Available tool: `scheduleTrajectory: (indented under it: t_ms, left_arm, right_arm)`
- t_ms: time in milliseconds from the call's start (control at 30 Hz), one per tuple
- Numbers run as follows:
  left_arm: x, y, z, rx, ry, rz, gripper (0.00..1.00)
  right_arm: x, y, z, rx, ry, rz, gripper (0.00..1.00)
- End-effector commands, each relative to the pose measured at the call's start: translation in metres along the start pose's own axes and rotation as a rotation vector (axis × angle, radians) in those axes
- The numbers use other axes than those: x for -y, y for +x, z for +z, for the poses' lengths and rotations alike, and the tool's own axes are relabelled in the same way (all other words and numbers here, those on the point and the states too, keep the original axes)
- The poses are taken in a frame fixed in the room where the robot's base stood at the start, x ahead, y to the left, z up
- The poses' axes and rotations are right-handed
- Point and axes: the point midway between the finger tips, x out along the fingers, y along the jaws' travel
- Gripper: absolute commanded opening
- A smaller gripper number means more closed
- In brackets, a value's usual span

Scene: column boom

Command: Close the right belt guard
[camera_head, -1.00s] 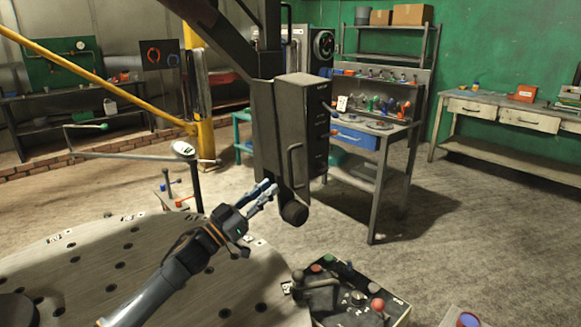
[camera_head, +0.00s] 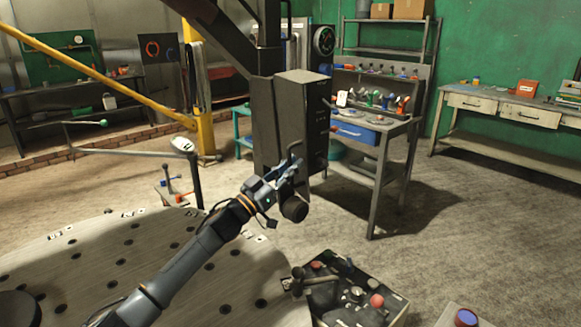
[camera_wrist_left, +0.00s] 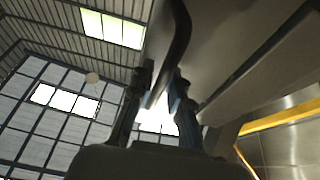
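The belt guard appears to be the tall dark grey box-like housing (camera_head: 291,110) in the middle of the head view, below a dark beam. A bar handle (camera_head: 294,150) stands out from its front face. My left gripper (camera_head: 284,170) is at the lower part of this handle. In the left wrist view the curved dark handle (camera_wrist_left: 181,35) runs down between the two spread fingers (camera_wrist_left: 155,100). I cannot tell whether the fingers touch it. The guard's grey panel (camera_wrist_left: 225,45) fills the upper right there. My right gripper is not in view.
A round perforated table (camera_head: 100,265) lies at lower left. A control box with knobs (camera_head: 350,290) stands at the bottom, close to my left arm. A dark round knob (camera_head: 294,209) sits below the housing. A workbench with a blue drawer (camera_head: 355,132) stands behind.

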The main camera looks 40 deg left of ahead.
Motion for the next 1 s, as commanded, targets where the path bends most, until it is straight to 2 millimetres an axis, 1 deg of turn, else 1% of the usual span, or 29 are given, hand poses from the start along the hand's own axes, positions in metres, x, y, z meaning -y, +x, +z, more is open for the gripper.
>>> scheduleTrajectory:
  t_ms: [33,67,367,633,867,1000]
  left_arm:
    - [0.0,0.0,0.0,0.0,0.0,0.0,0.02]
    - [0.0,0.0,0.0,0.0,0.0,0.0,0.0]
    - [0.0,0.0,0.0,-0.001,0.0,-0.001,0.0]
    - [-0.003,0.005,0.0,-0.006,0.009,-0.04,0.0]
    - [-0.01,0.021,0.003,-0.009,0.038,-0.155,0.0]
    - [-0.015,0.035,0.009,-0.011,0.067,-0.269,0.0]
  right_arm:
    - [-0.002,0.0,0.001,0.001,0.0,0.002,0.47]
    - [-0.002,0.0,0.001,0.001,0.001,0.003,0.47]
    - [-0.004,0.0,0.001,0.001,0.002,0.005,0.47]
    - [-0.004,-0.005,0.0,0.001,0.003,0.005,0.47]
    - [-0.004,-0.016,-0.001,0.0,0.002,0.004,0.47]
    - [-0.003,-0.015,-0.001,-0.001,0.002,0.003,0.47]
